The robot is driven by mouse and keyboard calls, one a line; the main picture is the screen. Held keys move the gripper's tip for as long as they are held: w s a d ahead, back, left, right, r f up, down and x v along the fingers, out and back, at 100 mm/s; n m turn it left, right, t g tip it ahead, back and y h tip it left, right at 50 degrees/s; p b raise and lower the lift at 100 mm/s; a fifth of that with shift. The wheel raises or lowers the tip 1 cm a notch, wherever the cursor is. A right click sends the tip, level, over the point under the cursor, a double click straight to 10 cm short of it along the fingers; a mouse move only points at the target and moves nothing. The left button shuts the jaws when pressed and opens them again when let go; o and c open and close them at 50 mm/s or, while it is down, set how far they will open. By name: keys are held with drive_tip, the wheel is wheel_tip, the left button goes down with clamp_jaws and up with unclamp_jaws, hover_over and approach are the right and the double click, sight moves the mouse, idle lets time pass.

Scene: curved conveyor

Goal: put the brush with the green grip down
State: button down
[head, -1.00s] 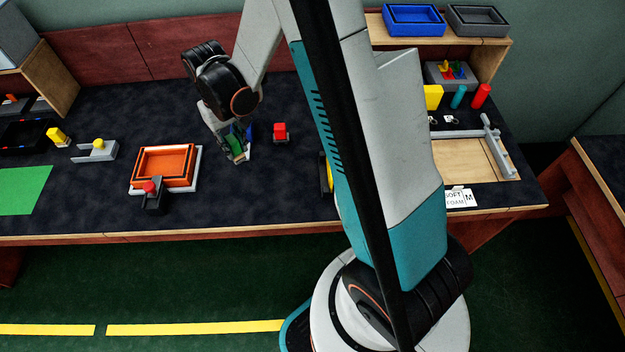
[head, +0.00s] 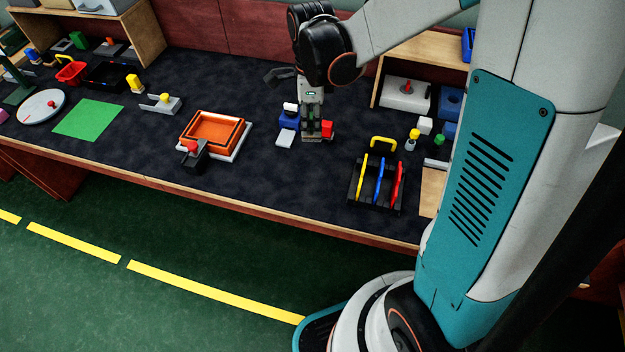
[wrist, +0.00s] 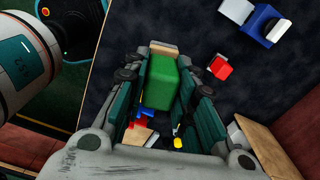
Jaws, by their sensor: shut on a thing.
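The brush's green grip (wrist: 165,82) shows in the wrist view between the two fingers of my gripper (wrist: 172,100), which is shut on it. A small tan piece shows at the grip's far end; the rest of the brush is hidden. In the head view my gripper (head: 312,136) points down over the dark bench mat, close beside a red block (head: 327,129).
A blue and white object (head: 289,119) and a white piece (head: 285,139) stand just left of my gripper. An orange tray (head: 215,132) is farther left, a green sheet (head: 88,120) beyond it. A black rack (head: 375,202) with yellow, blue and red handles stands right. Dark mat lies clear in front.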

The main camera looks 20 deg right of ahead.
drive_tip(key=shift+s+r+m, duration=0.1)
drive_tip(key=shift+r+m, duration=0.25)
drive_tip(key=shift+m, duration=1.05)
wheel_tip(320, 180, down, 20)
drive_tip(key=b, duration=0.7)
drive_tip(key=shift+f+b, duration=0.1)
drive_tip(key=shift+b, duration=0.3)
drive_tip(key=c, duration=1.7)
unclamp_jaws()
drive_tip(key=o, duration=0.4)
